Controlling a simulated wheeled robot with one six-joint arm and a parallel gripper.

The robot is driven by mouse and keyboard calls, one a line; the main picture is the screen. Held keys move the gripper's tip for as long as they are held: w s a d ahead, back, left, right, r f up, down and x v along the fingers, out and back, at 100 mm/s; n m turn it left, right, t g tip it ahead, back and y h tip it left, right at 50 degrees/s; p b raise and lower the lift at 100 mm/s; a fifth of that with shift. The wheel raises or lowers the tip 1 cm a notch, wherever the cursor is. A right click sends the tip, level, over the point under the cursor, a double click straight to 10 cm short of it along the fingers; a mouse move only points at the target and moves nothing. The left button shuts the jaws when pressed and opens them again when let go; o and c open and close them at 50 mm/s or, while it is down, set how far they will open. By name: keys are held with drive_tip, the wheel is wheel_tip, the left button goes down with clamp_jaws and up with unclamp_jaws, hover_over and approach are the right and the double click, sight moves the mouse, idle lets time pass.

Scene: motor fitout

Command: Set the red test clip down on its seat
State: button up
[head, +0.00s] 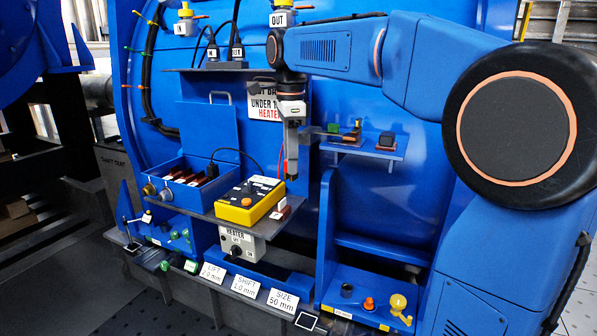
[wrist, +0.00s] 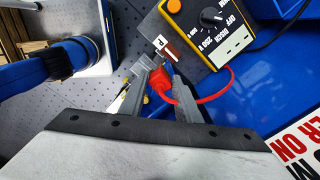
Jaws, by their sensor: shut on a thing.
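The red test clip (wrist: 160,82) is between the two fingers of my gripper (wrist: 163,76) in the wrist view, and the gripper is shut on it. A red lead curves from the clip to the yellow tester (wrist: 206,25). A small red-brown block with a white tag (wrist: 168,48) lies just beyond the fingertips at the shelf edge; I cannot tell whether it is the seat. In the head view my gripper (head: 291,176) points down above the right end of the shelf, apart from the tagged block (head: 283,211). The clip is mostly hidden by the fingers there.
The yellow tester (head: 252,201) stands on the grey shelf (head: 195,206), left of my gripper. A blue bin (head: 180,183) with several red-brown pieces is farther left. A small blue shelf (head: 385,152) with small parts is to the right. A heater switch box (head: 240,243) hangs below.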

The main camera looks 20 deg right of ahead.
drive_tip(key=w+a+n, duration=0.1)
drive_tip(key=w+n, duration=0.1)
drive_tip(key=shift+w+a+f, duration=0.15)
drive_tip(key=shift+w+a, duration=0.2)
drive_tip(key=shift+w, duration=0.05)
drive_tip(key=shift+f, duration=0.1)
drive_tip(key=shift+f, duration=2.8)
drive_tip(key=shift+f, duration=1.55)
drive_tip(key=o, duration=1.2)
drive_tip(key=shift+c, duration=0.2)
wheel_tip(320, 180, up, 12)
